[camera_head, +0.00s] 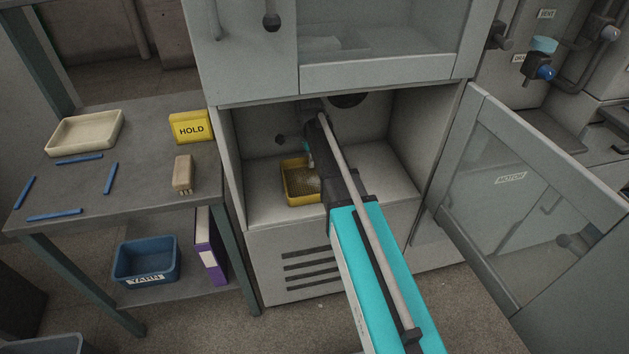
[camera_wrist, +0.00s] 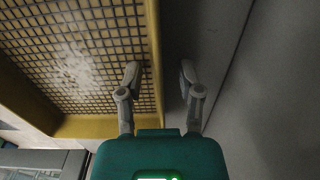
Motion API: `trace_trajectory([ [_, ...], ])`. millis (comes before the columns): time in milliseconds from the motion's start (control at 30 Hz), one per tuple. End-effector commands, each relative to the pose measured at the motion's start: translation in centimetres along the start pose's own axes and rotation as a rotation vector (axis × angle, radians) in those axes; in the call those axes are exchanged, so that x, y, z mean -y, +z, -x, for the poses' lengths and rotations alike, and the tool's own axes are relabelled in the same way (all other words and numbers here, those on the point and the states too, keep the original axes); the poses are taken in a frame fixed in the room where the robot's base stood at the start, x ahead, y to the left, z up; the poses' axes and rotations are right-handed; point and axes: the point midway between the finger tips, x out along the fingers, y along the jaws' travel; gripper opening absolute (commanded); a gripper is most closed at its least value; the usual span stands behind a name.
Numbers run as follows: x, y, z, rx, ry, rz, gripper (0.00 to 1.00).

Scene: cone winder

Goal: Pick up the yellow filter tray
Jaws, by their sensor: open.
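The yellow filter tray (camera_head: 289,187) sits on the floor of the open lower compartment of the machine, toward its left side. It has a yellow rim and a mesh bottom with a pale dusty patch. In the wrist view its yellow rim (camera_wrist: 154,62) runs up the picture between my two fingertips. My gripper (camera_wrist: 160,76) is open, with one finger over the mesh side and the other outside the rim. Neither finger clearly touches the rim. In the head view my arm hides the right part of the tray and most of my gripper.
The compartment (camera_head: 400,183) has walls on both sides. Its glazed door (camera_head: 525,200) marked MOTOR stands open at the right. A table (camera_head: 130,195) at the left holds a cream tray (camera_head: 85,133), a yellow HOLD sign (camera_head: 190,127), a brush (camera_head: 183,172) and several blue strips.

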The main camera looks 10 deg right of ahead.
Motion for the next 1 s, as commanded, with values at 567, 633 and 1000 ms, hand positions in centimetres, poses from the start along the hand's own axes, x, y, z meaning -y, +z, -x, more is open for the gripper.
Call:
trace_trajectory([
  [567,0.0,-0.08,0.0,0.0,0.0,-0.001,0.0],
  [633,-0.01,-0.08,0.0,0.0,0.0,-0.001,0.0],
  [1000,-0.01,-0.12,0.45,0.0,0.0,-0.002,0.0],
])
